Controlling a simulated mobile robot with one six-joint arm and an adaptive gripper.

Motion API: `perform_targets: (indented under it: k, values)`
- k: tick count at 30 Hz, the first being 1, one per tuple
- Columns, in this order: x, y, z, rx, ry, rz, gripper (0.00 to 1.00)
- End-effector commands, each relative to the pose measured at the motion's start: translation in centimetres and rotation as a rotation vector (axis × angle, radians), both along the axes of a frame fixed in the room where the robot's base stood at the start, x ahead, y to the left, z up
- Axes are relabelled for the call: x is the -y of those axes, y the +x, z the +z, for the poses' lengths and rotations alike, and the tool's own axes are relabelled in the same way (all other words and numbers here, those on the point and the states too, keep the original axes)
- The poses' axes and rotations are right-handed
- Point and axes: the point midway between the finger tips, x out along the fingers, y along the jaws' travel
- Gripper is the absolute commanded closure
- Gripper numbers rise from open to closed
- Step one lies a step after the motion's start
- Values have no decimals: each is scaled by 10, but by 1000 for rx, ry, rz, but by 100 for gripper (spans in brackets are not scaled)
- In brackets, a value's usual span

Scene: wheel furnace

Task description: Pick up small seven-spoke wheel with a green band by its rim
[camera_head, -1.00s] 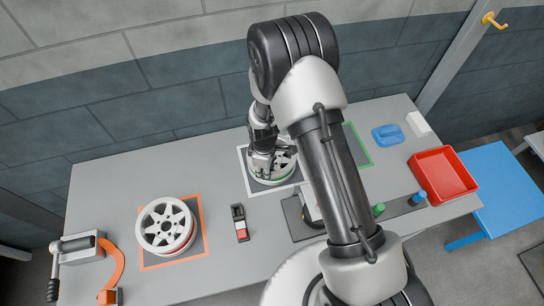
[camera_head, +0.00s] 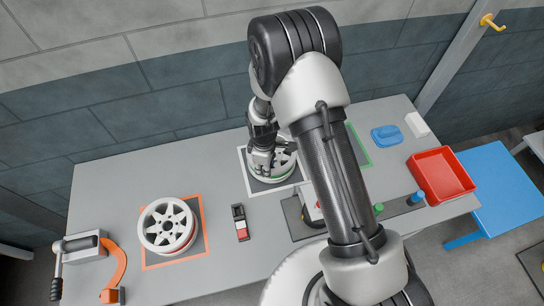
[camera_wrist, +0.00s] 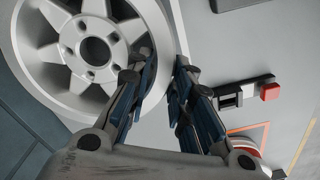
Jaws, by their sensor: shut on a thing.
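The small wheel with a green band (camera_head: 285,161) is at the white-outlined square on the grey table, partly hidden by my gripper and arm. Its pale spokes and hub fill the upper left of the wrist view (camera_wrist: 72,45). My gripper (camera_head: 262,165) reaches down onto the wheel's near-left rim from above. In the wrist view, the fingers (camera_wrist: 163,75) sit on either side of the rim, shut on it. The wheel looks about level. I cannot tell for sure whether its underside is clear of the table.
A larger white wheel with a red band (camera_head: 168,225) lies in an orange-outlined square at the left. A black and red block (camera_head: 240,222) stands between the squares. An orange-armed device (camera_head: 112,262) is far left. A red tray (camera_head: 442,175) and blue item (camera_head: 387,135) are right.

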Motion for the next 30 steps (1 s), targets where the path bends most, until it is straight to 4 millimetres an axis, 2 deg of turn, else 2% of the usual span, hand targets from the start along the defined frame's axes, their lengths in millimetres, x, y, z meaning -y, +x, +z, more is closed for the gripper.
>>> perform_targets:
  k: [20,30]
  values:
    - [-1,2,17,5,2,0,100]
    - [0,1,18,3,1,0,100]
